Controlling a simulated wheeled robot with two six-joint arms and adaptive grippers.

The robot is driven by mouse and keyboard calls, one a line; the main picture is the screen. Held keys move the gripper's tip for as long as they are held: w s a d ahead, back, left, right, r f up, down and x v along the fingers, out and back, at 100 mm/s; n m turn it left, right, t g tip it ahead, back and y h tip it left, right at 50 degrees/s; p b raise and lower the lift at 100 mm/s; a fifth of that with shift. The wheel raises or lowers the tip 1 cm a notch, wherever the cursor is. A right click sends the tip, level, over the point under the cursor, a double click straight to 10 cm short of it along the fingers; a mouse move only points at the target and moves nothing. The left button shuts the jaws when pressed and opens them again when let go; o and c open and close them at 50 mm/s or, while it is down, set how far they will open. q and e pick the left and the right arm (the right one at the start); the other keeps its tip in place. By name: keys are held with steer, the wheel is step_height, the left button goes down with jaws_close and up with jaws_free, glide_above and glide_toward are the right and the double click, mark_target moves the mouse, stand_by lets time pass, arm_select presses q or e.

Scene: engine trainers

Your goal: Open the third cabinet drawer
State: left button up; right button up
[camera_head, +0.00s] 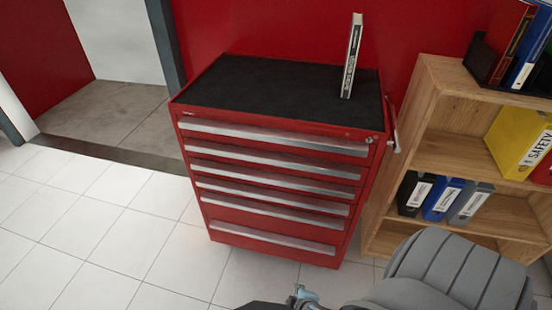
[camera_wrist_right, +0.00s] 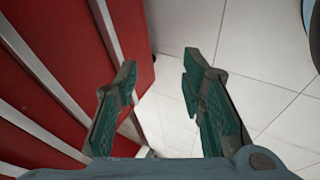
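The red cabinet (camera_head: 192,160) stands against the red wall in the head view, with several drawers bearing long silver handles. Its third drawer from the top (camera_head: 265,181) looks shut, flush with the others. My right gripper (camera_head: 300,297) is only partly visible at the bottom edge, in front of and below the cabinet. In the right wrist view my right gripper (camera_wrist_right: 158,72) is open, its two teal-padded fingers apart with nothing between them. The cabinet front (camera_wrist_right: 60,50) and its slanting handles lie to the left of the fingers there, apart from them as far as I see. My left gripper is not in view.
A wooden shelf (camera_head: 427,115) with binders stands close to the cabinet's right side. White tiled floor (camera_head: 90,225) is clear to the left and in front.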

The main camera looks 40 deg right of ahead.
steer(key=w+d+r+n+t+h+b, duration=0.2)
steer(key=w+n+t+b, duration=0.15)
steer(key=w, duration=0.65)
steer(key=n+t+h+b, duration=0.1)
steer(key=t+h+b, duration=0.4)
steer(key=b, duration=0.1)
glide_toward(268, 182)
steer(key=b+x, duration=0.1)
steer(key=x, duration=0.7)
steer(key=shift+w+f, duration=0.15)
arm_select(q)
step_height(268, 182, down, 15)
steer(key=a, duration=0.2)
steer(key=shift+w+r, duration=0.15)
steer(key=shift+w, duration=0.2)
arm_select(e)
steer(key=shift+w+d, duration=0.2)
steer(key=shift+c, duration=0.2)
jaws_close()
